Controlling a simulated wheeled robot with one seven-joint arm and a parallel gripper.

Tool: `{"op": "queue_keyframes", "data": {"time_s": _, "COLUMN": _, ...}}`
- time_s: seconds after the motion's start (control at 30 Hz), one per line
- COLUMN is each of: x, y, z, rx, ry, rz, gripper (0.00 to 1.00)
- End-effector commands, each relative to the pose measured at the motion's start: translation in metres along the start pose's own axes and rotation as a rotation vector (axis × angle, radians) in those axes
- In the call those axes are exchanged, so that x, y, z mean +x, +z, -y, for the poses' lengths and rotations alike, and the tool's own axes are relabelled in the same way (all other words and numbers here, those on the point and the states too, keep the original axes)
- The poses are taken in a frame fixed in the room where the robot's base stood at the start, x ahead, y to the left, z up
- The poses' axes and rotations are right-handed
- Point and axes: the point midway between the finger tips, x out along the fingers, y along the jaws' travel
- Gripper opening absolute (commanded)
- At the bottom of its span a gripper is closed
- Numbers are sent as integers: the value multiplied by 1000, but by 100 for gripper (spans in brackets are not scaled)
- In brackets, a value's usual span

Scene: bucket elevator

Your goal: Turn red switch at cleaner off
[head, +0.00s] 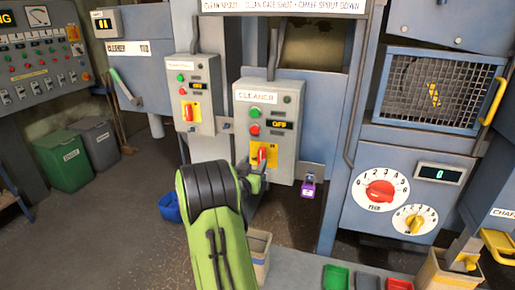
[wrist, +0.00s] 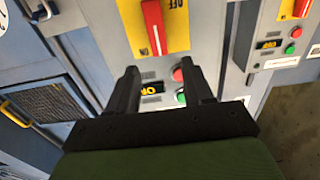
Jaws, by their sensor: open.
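In the wrist view the red switch (wrist: 153,27) stands about vertical on the yellow plate with ON and OFF marks. My gripper (head: 257,174) is at the plate's lower part in the head view, partly hidden by my arm. In the wrist view my gripper (wrist: 160,68) is open, with nothing between its fingertips; the switch shows beyond them.
A similar smaller box (head: 191,95) with a red switch on yellow hangs to the left. A purple padlock-like item (head: 308,190) hangs at lower right. Dials (head: 380,191) and a mesh window (head: 440,86) are farther right. Bins (head: 64,160) stand on the left floor.

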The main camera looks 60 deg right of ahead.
Motion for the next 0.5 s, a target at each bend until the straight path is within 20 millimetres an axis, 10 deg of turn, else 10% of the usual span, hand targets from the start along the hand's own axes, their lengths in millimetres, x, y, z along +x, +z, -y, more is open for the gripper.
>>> {"op": "queue_keyframes", "data": {"time_s": 0.2, "x": 52, "y": -3, "z": -2, "rx": 3, "ry": 4, "rz": 0, "gripper": 51}}
{"op": "queue_keyframes", "data": {"time_s": 0.5, "x": 76, "y": 0, "z": 1, "rx": -1, "ry": -1, "rz": 2, "gripper": 51}}
